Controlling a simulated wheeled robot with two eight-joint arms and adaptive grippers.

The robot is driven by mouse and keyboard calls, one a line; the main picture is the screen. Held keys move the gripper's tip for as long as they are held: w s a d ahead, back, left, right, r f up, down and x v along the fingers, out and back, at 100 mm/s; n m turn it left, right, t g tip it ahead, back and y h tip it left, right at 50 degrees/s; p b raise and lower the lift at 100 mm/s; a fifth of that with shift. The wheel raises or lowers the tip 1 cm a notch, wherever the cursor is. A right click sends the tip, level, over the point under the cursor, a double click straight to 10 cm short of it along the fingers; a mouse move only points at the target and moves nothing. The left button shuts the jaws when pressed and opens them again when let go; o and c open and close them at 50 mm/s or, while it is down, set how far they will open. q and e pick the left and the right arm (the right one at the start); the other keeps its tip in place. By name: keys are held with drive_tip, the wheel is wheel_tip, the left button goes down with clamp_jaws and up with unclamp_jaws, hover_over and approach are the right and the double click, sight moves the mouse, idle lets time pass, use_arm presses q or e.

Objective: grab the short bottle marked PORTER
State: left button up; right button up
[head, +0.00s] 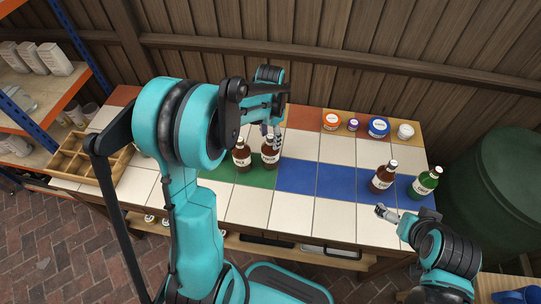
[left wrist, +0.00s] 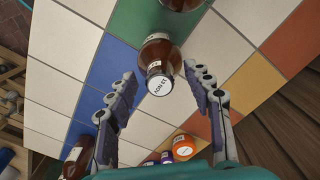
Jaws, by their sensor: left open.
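Two short brown bottles with white caps stand on the green tiles, a left one (head: 241,155) and a right one (head: 270,155). Their labels are too small to read surely, so I cannot tell which says PORTER. My left gripper (head: 271,132) is open above the right one. In the left wrist view a brown bottle (left wrist: 158,50) with a lettered white cap stands between the spread fingers (left wrist: 160,80), apart from both. Another brown bottle (left wrist: 182,4) is cut off at the top edge. My right gripper (head: 383,211) is over the table's front right, its opening unclear.
Another brown bottle (head: 382,179) stands on the blue tiles, with a green bottle (head: 425,183) to its right. Jars with orange (head: 331,121), purple (head: 353,125), blue (head: 378,127) and white (head: 405,131) lids line the back. A wooden divided crate (head: 90,160) is at left.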

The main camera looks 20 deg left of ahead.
use_arm(q)
drive_tip(key=shift+r, duration=0.1)
clamp_jaws()
